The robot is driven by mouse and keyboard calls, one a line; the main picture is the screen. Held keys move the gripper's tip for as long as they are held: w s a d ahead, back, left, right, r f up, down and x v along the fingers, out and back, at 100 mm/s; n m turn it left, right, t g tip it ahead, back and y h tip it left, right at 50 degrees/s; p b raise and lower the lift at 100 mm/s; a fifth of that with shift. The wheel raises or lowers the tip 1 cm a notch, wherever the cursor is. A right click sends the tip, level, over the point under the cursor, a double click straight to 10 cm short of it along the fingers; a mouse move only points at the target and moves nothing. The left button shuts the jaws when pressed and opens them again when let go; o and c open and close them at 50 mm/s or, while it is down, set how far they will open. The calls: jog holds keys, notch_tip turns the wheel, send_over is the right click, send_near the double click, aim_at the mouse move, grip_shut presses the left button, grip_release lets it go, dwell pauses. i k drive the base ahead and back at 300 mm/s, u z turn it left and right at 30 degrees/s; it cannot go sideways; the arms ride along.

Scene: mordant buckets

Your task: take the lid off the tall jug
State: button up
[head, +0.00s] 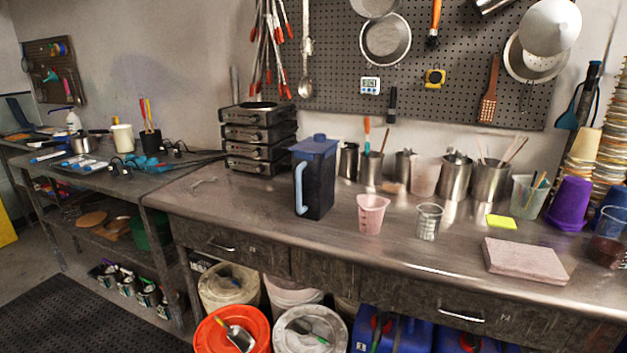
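The tall jug (314,186) is dark blue and stands upright on the metal workbench, left of the middle of the head view. Its light blue handle (300,188) faces left. A blue lid (317,145) with a raised knob sits on top of the jug. My gripper is not in view.
A pink measuring cup (372,214) and a clear beaker (428,221) stand right of the jug. Metal canisters (455,177) line the back, and stacked hot plates (259,138) stand behind left. The bench top (245,196) left of the jug is mostly clear. Buckets (230,287) sit below.

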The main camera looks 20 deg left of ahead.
aim_at(319, 144)
jog(key=z, duration=0.05)
jog(key=k, duration=0.5)
jog(key=u, duration=0.95)
jog(key=i, duration=0.6)
jog(key=u, duration=0.9)
jog(key=i, duration=0.75)
jog(key=z, duration=0.4)
jog(key=i, duration=1)
jog(key=z, duration=0.65)
